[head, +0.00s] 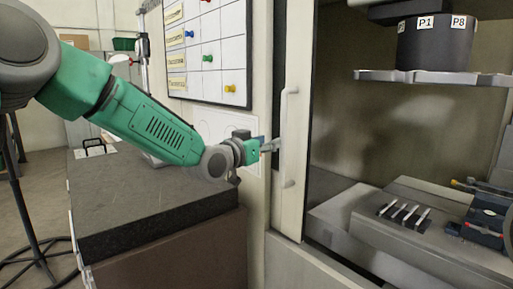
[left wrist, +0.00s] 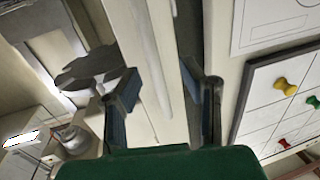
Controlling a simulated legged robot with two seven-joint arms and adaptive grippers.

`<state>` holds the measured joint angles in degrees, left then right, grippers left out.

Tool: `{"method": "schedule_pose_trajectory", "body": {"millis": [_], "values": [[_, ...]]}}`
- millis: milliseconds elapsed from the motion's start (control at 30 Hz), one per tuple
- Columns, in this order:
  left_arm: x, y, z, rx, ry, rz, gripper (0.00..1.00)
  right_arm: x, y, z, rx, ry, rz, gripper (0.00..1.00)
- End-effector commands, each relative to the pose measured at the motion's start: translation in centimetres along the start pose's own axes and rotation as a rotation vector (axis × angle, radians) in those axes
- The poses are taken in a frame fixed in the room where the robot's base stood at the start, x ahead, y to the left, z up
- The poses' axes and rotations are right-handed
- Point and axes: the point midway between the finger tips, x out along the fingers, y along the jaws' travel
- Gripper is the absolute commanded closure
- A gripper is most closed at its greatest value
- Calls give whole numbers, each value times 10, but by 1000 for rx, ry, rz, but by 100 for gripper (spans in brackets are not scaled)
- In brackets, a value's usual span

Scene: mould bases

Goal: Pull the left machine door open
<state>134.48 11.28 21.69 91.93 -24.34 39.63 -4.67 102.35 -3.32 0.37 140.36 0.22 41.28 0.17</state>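The left machine door (head: 298,115) is a cream panel with a long vertical handle (head: 289,135). The machine interior is exposed to its right. My left gripper (head: 274,146) is level with the handle's middle, at its left side, fingers pointing right. In the left wrist view, my left gripper (left wrist: 162,92) is open, with blue-padded fingers apart. The door panel (left wrist: 128,35) and its handle (left wrist: 160,60) run between the fingers. I cannot tell whether either finger touches them. My right gripper is not in view.
A dark stone-topped table (head: 140,205) stands below my left arm. A whiteboard (head: 208,50) with coloured pins hangs on the wall behind. Inside the machine are a black tool holder (head: 435,48) and a grey bed (head: 385,235) with several bright bars.

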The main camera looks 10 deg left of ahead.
Motion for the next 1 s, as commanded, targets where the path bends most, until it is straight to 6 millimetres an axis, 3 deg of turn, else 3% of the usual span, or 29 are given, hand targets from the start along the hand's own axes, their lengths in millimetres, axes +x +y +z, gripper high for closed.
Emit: {"method": "schedule_pose_trajectory", "body": {"millis": [100, 300, 767, 867, 967, 1000], "values": [[-23, 1, 0, 1, -2, 0, 64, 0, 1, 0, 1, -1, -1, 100], [-47, 3, 1, 2, -3, 1, 64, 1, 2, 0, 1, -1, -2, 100], [-54, 1, 5, 0, -8, 0, 64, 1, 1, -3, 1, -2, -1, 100], [-57, 3, 28, -12, -48, -1, 64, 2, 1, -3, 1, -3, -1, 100], [-67, 9, 78, -41, -140, -6, 64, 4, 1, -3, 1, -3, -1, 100], [-74, 11, 105, -56, -190, -10, 64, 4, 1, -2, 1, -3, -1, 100]]}}
